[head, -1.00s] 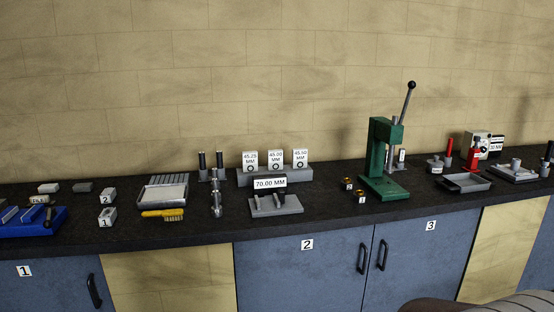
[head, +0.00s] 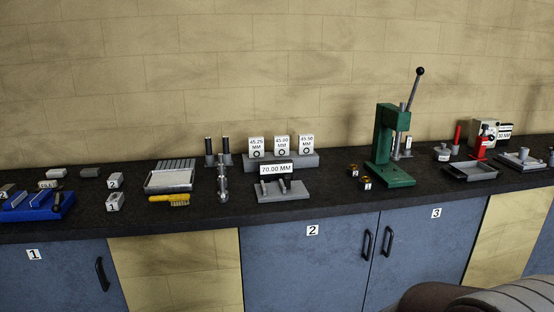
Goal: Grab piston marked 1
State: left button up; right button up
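Two small light-grey metal pieces with white number tags stand on the left part of the dark worktop. The rear tagged piece (head: 115,180) seems to read 2. The front tagged piece (head: 115,203) carries a digit too small to read surely. Two small brass-coloured pieces, a left one (head: 353,171) and a right one (head: 366,183), also carry number tags beside the green press; their digits are unclear. I cannot tell which piece is the piston marked 1. Neither of my grippers is in view.
The worktop (head: 330,207) also bears a blue fixture (head: 40,206), a grey tray (head: 168,187), a yellow brush (head: 169,199), a 70.00 MM stand (head: 283,196), a green press (head: 385,145) and a shallow dark tray (head: 470,172). Blue cabinet doors (head: 310,265) are below.

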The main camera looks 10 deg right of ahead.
aim_at(223, 195)
jog(key=i+l+u, duration=0.2)
jog(key=i+l, duration=0.3)
jog(key=i, duration=0.15)
jog(key=i+l+u, duration=0.25)
jog(key=i+l, duration=0.35)
jog(key=i+l+u, duration=0.2)
jog(key=i+l, duration=0.3)
jog(key=l, duration=0.25)
jog(key=i+l+u, duration=0.1)
jog(key=i+l, duration=0.35)
